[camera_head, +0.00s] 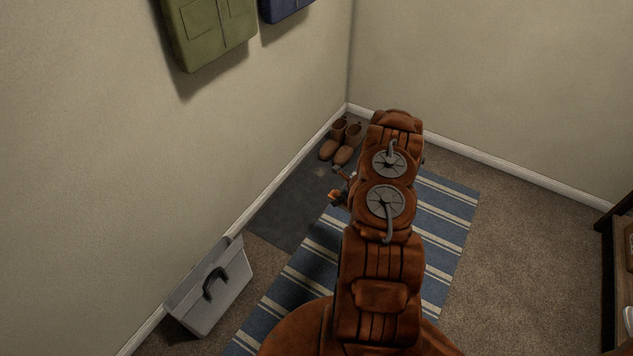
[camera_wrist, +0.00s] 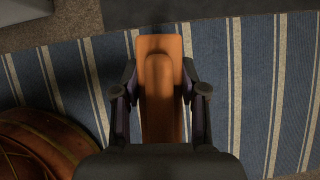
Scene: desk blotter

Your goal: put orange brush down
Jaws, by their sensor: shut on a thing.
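The orange brush (camera_wrist: 160,85) is between the two dark fingers of my gripper (camera_wrist: 160,92) in the wrist view, which is shut on it. The brush is above the blue and cream striped rug (camera_wrist: 255,90); its gap to the rug is hard to judge. In the head view my arm hides most of my gripper, and only a small orange part of the brush (camera_head: 336,195) shows left of the arm. The striped rug also shows in the head view (camera_head: 445,215) under my arm.
A dark grey mat (camera_head: 290,212) lies along the left wall, with brown boots (camera_head: 335,150) at its far end. Green (camera_head: 210,30) and blue (camera_head: 285,8) bags hang on the wall. Carpet at right (camera_head: 530,240) is clear.

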